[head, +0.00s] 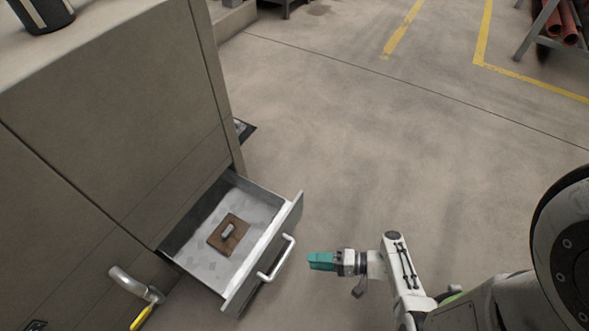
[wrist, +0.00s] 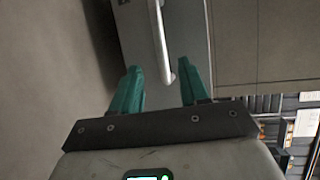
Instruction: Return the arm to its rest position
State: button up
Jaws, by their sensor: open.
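My gripper (head: 312,261) is at the lower middle of the head view, to the right of the open drawer and apart from its handle. In the wrist view my gripper (wrist: 158,88) shows two teal fingers spread apart with nothing between them. The drawer handle (wrist: 160,40) shows beyond the fingertips there. My arm (head: 400,270) reaches in from the lower right of the head view, bent at a joint.
The cabinet (head: 110,110) stands at the left with its drawer (head: 265,250) pulled out. A brown block with a grey grip (head: 228,234) lies in the drawer. A yellow-handled tool (head: 143,316) is near another handle. Open floor (head: 370,130) lies beyond; a pipe rack (head: 555,25) stands far right.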

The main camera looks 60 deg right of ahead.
jog(key=s+a+r+n+g+y, duration=0.1)
jog(key=s+a+n+g+y, duration=0.1)
jog(key=a+n+g, duration=0.4)
jog(key=d+r+n+g+h+p, duration=0.1)
jog(key=r+n+g+h+p, duration=0.2)
jog(key=r+p, duration=1.5)
jog(key=d+r+n+g+h+p, duration=0.2)
jog(key=r+p, duration=1.6)
jog(key=r, duration=1.8)
jog(key=n+g+h, duration=0.2)
jog(key=h, duration=0.2)
jog(key=shift+s+r, duration=0.25)
jog(key=shift+r, duration=0.05)
